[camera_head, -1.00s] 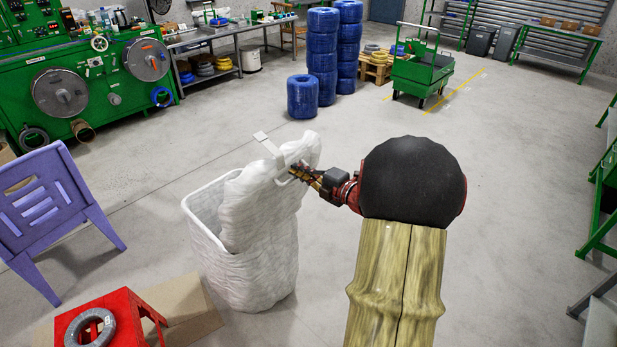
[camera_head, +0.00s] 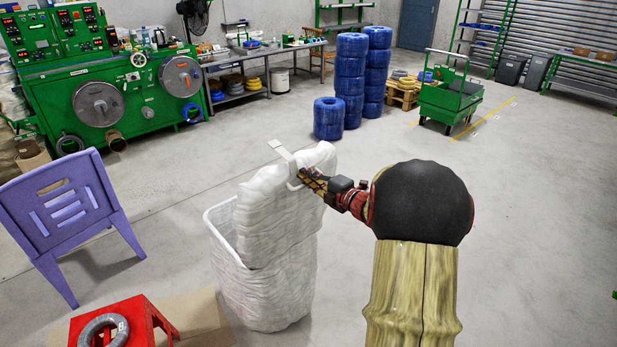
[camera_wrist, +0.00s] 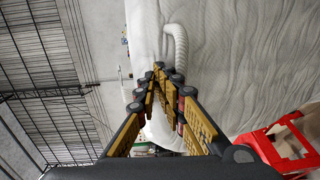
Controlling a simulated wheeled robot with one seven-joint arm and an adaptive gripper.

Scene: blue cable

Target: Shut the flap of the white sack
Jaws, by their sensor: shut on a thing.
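The white sack (camera_head: 268,290) stands open on the floor, with its rim showing at the left. Its puffy flap (camera_head: 272,210) is raised steeply at the right side of the opening. A pale strap with a loop handle (camera_head: 287,163) sits at the flap's top edge. My gripper (camera_head: 308,178) is at that handle and shut on it, coming from the right. In the wrist view my gripper's fingers (camera_wrist: 160,75) are close together at the tips, against the pale curved handle (camera_wrist: 176,50), with the white flap fabric beside it.
A purple chair (camera_head: 65,215) and a red stool (camera_head: 125,320) bearing a grey cable coil (camera_head: 103,331) stand left of the sack. Blue coil stacks (camera_head: 350,75) and a green cart (camera_head: 450,98) are farther back. The floor at right is clear.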

